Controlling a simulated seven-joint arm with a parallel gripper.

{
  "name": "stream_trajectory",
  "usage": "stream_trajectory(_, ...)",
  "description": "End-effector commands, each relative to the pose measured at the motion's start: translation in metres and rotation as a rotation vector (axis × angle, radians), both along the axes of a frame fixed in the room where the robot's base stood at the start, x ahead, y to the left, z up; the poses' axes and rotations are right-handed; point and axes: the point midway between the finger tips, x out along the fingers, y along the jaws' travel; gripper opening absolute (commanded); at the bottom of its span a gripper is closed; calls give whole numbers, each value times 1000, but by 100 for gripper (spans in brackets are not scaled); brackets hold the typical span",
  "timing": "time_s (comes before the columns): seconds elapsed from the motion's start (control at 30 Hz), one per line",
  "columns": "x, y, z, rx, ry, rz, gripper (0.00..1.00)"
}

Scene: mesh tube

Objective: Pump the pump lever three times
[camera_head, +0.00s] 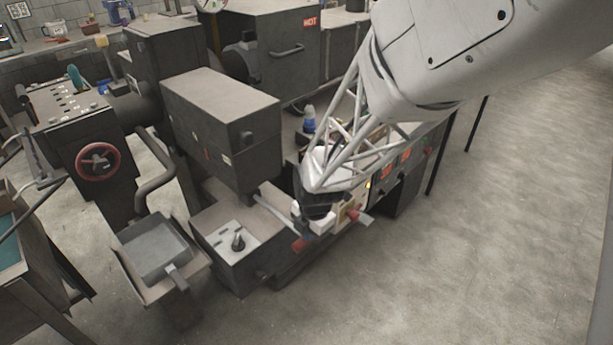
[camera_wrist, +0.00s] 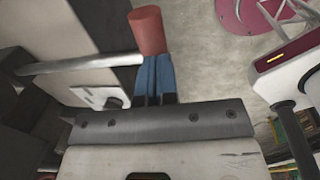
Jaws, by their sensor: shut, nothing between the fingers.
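The pump lever shows in the wrist view as a pale metal rod (camera_wrist: 85,65) coming in from the left, with a red cylindrical grip (camera_wrist: 148,30) near its end. In the head view its red grip (camera_head: 300,243) sits at the front of the dark machine, low beside my gripper. My gripper (camera_wrist: 154,62) is shut and empty, its blue fingertips together. The fingertips overlap the lower edge of the red grip in the wrist view; I cannot tell whether they touch it.
The dark machine (camera_head: 222,112) with boxy housings stands left of my arm. A panel with a black knob (camera_head: 238,243) is left of the grip. A second red-ended handle (camera_head: 354,215) lies just right of my gripper. The floor (camera_head: 480,240) at the right is clear.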

Motion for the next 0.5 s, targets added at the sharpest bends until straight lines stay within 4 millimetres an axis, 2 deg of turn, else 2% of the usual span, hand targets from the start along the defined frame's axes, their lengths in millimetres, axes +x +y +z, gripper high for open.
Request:
stream_trajectory(0.03,-3,-2,-20,-3,9,-1,0)
stream_trajectory(0.2,-1,0,-59,-3,7,0,0)
stream_trajectory(0.33,-1,0,-72,-4,6,0,0)
stream_trajectory(0.5,-1,0,-77,-5,11,-1,0)
